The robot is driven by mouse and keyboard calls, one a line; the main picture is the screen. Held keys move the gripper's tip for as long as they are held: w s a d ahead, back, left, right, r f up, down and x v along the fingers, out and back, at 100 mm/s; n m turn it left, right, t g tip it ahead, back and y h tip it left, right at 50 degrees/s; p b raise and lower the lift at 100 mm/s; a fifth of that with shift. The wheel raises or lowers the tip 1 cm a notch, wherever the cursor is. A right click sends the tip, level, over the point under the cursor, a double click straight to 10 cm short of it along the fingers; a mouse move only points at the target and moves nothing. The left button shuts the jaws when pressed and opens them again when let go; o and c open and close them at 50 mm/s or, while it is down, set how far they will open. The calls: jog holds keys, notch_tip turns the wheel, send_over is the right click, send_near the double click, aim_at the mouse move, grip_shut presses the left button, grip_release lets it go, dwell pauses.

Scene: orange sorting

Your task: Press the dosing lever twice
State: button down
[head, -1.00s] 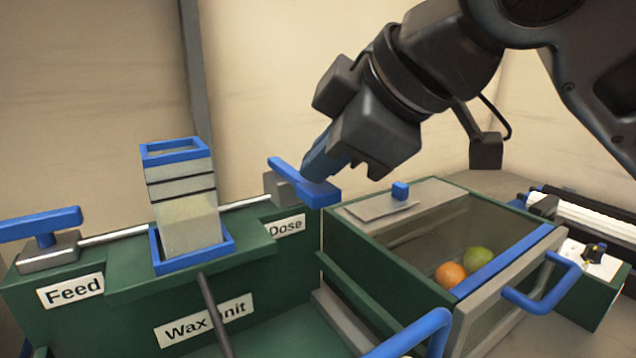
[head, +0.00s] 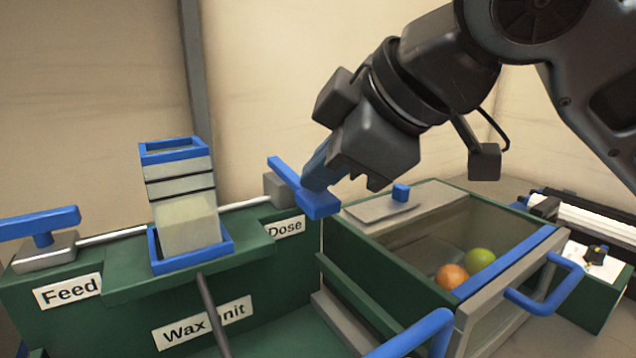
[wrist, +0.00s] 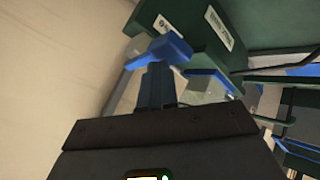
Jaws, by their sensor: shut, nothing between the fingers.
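The blue dosing lever (head: 285,172) stands at the right end of the green wax unit (head: 120,303), above the "Dose" label (head: 286,228). It slopes down to the right toward its wide end pad. My gripper (head: 314,184) is shut and empty, its blue fingertips at the pad, seemingly touching its top. In the wrist view the shut fingers (wrist: 157,88) point at the blue lever pad (wrist: 165,49). The fingers hide part of the pad, so exact contact cannot be told.
A blue feed lever (head: 42,225) stands at the left end. A clear wax column (head: 188,225) rises between the levers. To the right is a green bin (head: 400,290) with a blue-knobbed lid (head: 395,208), holding an orange fruit (head: 452,275) and a green fruit (head: 481,260).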

jog(key=shift+f+b, duration=0.3)
jog(key=shift+f, duration=0.25)
dwell(0.4)
dwell(0.6)
jog(key=shift+r+p, duration=1.75)
jog(key=shift+r, duration=0.1)
notch_tip(320, 180, up, 5)
jog(key=p, duration=0.4)
